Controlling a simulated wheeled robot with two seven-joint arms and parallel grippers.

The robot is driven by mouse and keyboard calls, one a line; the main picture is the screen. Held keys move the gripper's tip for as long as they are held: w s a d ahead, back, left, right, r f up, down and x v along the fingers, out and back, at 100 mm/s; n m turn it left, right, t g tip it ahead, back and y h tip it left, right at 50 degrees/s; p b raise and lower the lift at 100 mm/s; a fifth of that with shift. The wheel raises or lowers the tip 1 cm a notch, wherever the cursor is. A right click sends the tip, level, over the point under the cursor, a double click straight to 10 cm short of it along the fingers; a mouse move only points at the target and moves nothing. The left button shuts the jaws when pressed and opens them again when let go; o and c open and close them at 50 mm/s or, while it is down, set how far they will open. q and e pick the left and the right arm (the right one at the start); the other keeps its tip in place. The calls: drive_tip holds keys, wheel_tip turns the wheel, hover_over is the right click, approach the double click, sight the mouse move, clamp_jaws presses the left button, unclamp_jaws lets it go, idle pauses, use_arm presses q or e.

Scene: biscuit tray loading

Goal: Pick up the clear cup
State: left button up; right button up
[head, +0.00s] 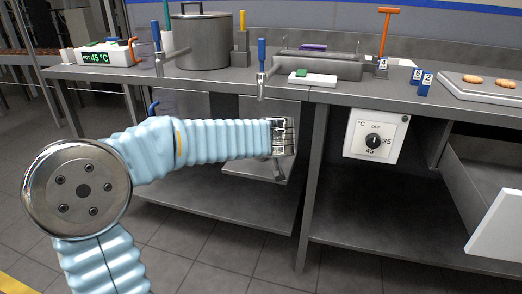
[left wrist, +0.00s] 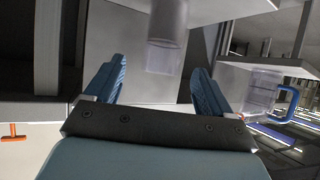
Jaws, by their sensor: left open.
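My left gripper (left wrist: 155,82) is open, its two blue fingers apart with nothing between their tips. In the head view my left arm reaches across in front of the bench, with the wrist end (head: 284,137) below the worktop; the fingers are hard to make out there. A see-through cylinder (left wrist: 164,58), possibly the clear cup, is ahead of the gap between the fingers in the left wrist view, apart from them. A clear vessel with a blue handle (left wrist: 288,104) is to the right of the fingers. In the head view a blue handle (head: 153,108) shows just above my arm. My right gripper is not in view.
The worktop (head: 230,84) edge runs above my left wrist. On it stand a grey pot (head: 202,42), a thermometer box (head: 104,54) and a biscuit tray (head: 452,88). A dial box (head: 376,137) hangs under the edge, right of my wrist. A lower shelf (head: 235,205) looks empty.

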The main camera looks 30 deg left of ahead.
use_arm(q)
drive_tip(key=b+x, duration=0.1)
drive_tip(key=x, duration=0.5)
drive_tip(key=shift+w+a+f, duration=0.1)
drive_tip(key=shift+w+a, duration=0.1)
drive_tip(key=shift+a, duration=0.2)
drive_tip(key=c, duration=1.3)
drive_tip(key=shift+o, duration=0.2)
drive_tip(key=shift+r, duration=0.2)
